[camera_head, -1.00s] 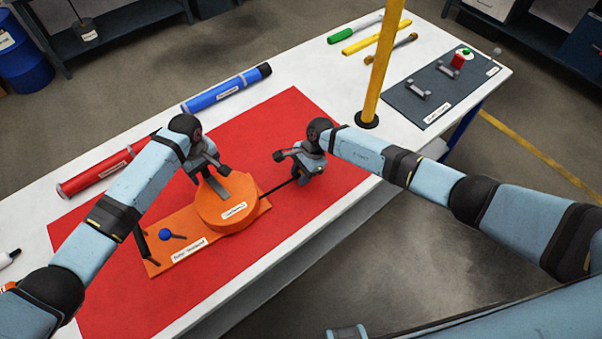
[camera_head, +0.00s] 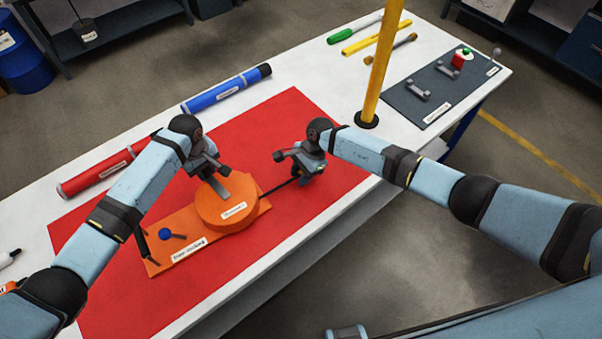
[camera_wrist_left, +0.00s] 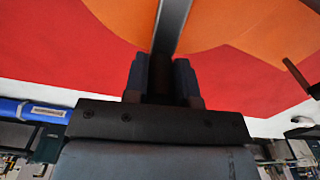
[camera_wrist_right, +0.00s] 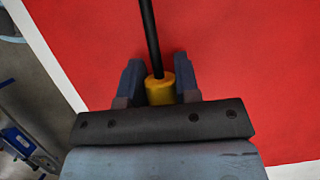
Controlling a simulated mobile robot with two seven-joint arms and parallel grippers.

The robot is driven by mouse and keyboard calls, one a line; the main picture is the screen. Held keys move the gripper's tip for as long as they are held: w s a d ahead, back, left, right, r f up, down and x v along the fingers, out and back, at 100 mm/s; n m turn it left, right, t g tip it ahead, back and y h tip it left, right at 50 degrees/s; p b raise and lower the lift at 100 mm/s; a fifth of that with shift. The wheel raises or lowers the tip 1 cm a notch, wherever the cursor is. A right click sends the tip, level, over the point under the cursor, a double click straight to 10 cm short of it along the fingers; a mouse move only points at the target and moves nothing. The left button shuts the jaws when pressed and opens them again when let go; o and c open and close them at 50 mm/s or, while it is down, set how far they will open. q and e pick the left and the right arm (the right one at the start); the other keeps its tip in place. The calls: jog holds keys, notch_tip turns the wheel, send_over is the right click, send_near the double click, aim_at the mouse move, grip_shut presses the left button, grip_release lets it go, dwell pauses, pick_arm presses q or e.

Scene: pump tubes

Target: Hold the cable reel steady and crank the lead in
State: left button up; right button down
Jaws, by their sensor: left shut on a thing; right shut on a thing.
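The cable reel (camera_head: 226,207) is a flat orange drum on an orange base (camera_head: 168,258) with a white label. A grey flat bar (camera_head: 220,188) stands at the drum's far side. My left gripper (camera_head: 212,174) is shut on this bar, which also runs between the fingers in the left wrist view (camera_wrist_left: 171,25). A black rod (camera_head: 281,187) reaches from the drum's right side to my right gripper (camera_head: 305,174). In the right wrist view my right gripper is shut on a yellow end piece (camera_wrist_right: 160,88) of that rod (camera_wrist_right: 150,35). Whether it is crank or lead, I cannot tell.
A blue ball (camera_head: 165,234) and thin black posts stand at the base's left end. The red mat (camera_head: 290,120) is otherwise bare. Blue (camera_head: 228,90) and red (camera_head: 105,167) tubes lie behind. A yellow pole (camera_head: 382,65) rises near my right arm. A dark board (camera_head: 440,92) lies far right.

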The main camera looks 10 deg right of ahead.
pick_arm(q)
jog(key=shift+s+f, duration=0.1)
jog(key=shift+f, duration=0.1)
jog(key=shift+w+d+f+m, duration=0.1)
jog(key=shift+w+d+m, duration=0.1)
jog(key=shift+d+m, duration=0.45)
jog(key=shift+m, duration=0.25)
jog(key=shift+w+d+m, duration=0.25)
jog(key=shift+d+m, duration=0.2)
jog(key=shift+m, duration=0.25)
jog(key=shift+w+d+m, duration=0.2)
jog(key=shift+d+m, duration=0.35)
jog(key=shift+m, duration=0.25)
jog(key=shift+w+d+m, duration=0.15)
jog(key=shift+d+m, duration=0.45)
jog(key=shift+m, duration=0.2)
